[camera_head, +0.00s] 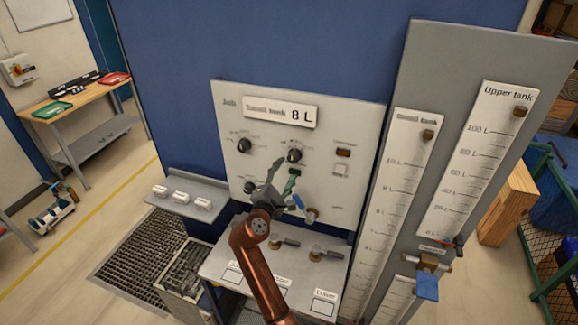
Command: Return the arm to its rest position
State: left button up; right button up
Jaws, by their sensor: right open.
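My right gripper (278,186) is open in front of the control panel (233,115) on the blue wall. Its arm comes up from the bottom of the view, copper-coloured. The fingers are just below a black knob (295,155); I cannot tell whether they touch the panel. Nothing shows between the fingers. A valve with a blue handle (299,201) is right beside the gripper, and part of the panel behind the gripper is hidden. My left gripper is not in view.
A grey shelf (187,196) with several small white items is left of the panel. Below it is a bench with valves (328,254). Tall gauge scales (483,150) stand at the right, with a blue-handled valve (428,285). A wooden table (75,97) and open floor are at the left.

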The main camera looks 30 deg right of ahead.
jog(key=shift+v, duration=1.05)
